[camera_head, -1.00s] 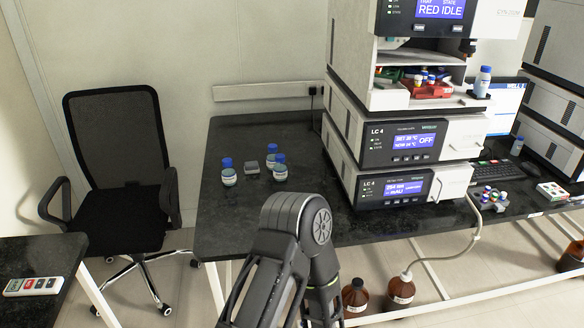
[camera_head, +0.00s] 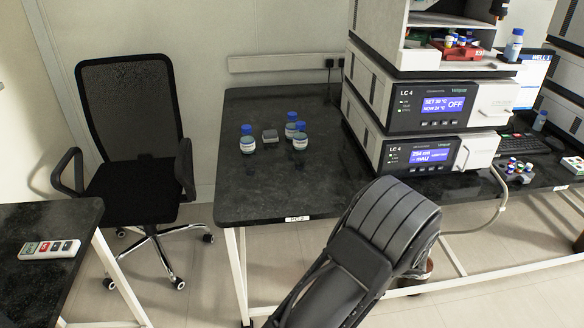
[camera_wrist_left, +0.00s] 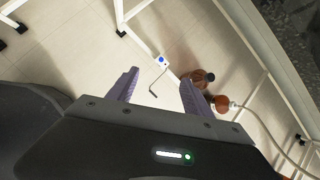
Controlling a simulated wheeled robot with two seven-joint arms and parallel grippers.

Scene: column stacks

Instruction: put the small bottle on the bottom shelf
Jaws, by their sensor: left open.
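Another blue-capped bottle (camera_head: 514,46) stands on the ledge of the open bay (camera_head: 440,62) in the instrument stack. I cannot tell which bottle or shelf the task means. My left gripper (camera_wrist_left: 160,90) shows in the left wrist view, open and empty, with the floor beyond its fingers. In the head view a dark arm link of mine covers the bottom middle; no gripper shows there.
A small grey block (camera_head: 270,136) lies among the bench bottles. Stacked LC 4 instruments (camera_head: 428,108) stand right of them; the bench (camera_head: 250,190) in front of the bottles is clear. A chair (camera_head: 130,130) stands left. Brown bottles (camera_wrist_left: 222,104) stand on the floor.

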